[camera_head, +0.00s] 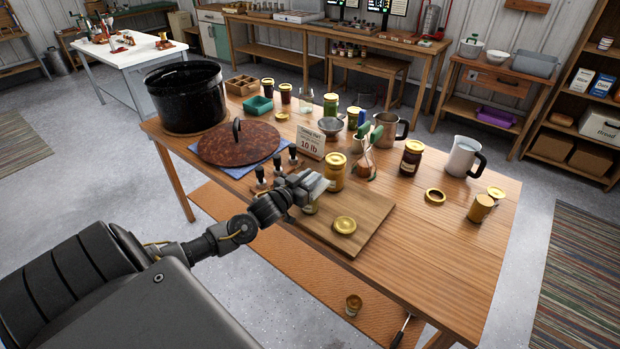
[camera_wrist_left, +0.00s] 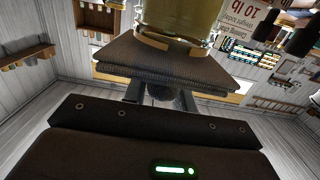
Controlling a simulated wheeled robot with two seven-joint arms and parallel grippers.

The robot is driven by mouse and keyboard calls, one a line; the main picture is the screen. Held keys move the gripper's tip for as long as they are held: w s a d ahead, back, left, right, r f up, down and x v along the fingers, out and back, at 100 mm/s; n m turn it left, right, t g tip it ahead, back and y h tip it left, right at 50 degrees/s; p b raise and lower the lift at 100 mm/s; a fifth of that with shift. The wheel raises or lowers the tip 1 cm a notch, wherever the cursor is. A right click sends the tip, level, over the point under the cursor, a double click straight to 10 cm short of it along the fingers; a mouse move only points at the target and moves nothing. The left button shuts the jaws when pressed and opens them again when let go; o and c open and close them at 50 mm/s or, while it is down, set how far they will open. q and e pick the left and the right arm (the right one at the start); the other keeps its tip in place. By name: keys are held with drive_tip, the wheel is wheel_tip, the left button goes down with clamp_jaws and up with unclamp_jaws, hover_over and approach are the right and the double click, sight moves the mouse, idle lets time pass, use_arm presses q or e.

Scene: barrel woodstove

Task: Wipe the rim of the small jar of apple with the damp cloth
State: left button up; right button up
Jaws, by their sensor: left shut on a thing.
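My left gripper (camera_head: 312,184) is shut on the damp cloth, a grey folded pad (camera_wrist_left: 165,65). It is over the near left part of the wooden board. The small jar of apple (camera_head: 310,207) shows as a sliver below the gripper, mostly hidden by it. In the left wrist view, which is upside down, a glass jar with yellowish contents (camera_wrist_left: 180,15) has its rim against or very close to the cloth; I cannot tell if they touch. My right gripper is not in view.
A gold-lidded jar (camera_head: 335,172) stands just right of the gripper. A loose gold lid (camera_head: 344,225) lies on the board (camera_head: 368,212). Dark-handled tools (camera_head: 262,180) stand close left, near the rusty pot lid (camera_head: 240,147). The front right tabletop is mostly clear.

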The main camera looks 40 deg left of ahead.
use_arm(q)
drive_tip(key=shift+f, duration=0.4)
idle(0.4)
drive_tip(key=n+y+p, duration=0.1)
drive_tip(key=n+y, duration=0.1)
drive_tip(key=y, duration=0.1)
drive_tip(key=shift+d+r, duration=0.1)
drive_tip(key=shift+n+g+y+p, duration=0.35)
drive_tip(key=shift+n+g+y, duration=0.15)
drive_tip(key=shift+n+y, duration=0.5)
drive_tip(key=shift+y, duration=0.4)
drive_tip(key=shift+a, duration=0.2)
